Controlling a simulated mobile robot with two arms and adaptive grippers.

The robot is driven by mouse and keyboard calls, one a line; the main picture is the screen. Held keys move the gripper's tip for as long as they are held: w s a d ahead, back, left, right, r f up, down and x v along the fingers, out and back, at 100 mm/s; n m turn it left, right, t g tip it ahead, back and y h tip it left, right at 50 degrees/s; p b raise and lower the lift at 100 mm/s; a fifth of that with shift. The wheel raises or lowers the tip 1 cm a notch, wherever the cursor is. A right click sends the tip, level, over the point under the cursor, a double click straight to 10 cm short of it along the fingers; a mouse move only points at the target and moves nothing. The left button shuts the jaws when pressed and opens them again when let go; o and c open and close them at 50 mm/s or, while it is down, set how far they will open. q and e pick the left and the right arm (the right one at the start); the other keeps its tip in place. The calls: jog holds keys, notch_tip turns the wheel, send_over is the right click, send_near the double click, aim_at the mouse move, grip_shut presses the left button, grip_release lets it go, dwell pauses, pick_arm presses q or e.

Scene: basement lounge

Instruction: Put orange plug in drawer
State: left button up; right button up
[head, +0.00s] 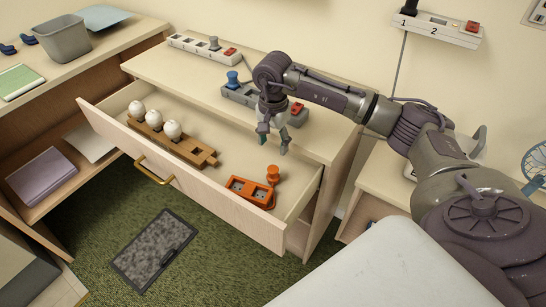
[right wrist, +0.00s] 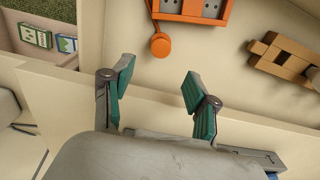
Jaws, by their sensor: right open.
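The drawer (head: 220,205) is pulled open under the desk. The orange plug (head: 272,172) is inside its right part, by the far end of an orange socket strip (head: 240,187). In the right wrist view the plug (right wrist: 160,46) sticks out beside the strip (right wrist: 190,13); I cannot tell whether it is plugged in. My right gripper (head: 273,147) is open and empty, pointing down above the drawer's back edge, just behind the plug and apart from it. Its two teal fingers (right wrist: 158,90) are spread in the right wrist view. My left gripper is out of view.
A wooden holder (head: 195,150) with several white round pieces lies in the drawer. On the desktop stand a grey strip with a blue plug (head: 233,82) and a white strip (head: 195,46). Bare drawer floor shows between the wooden holder and orange strip.

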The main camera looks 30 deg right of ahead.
jog(key=shift+r, duration=1.55)
jog(key=shift+d, duration=0.1)
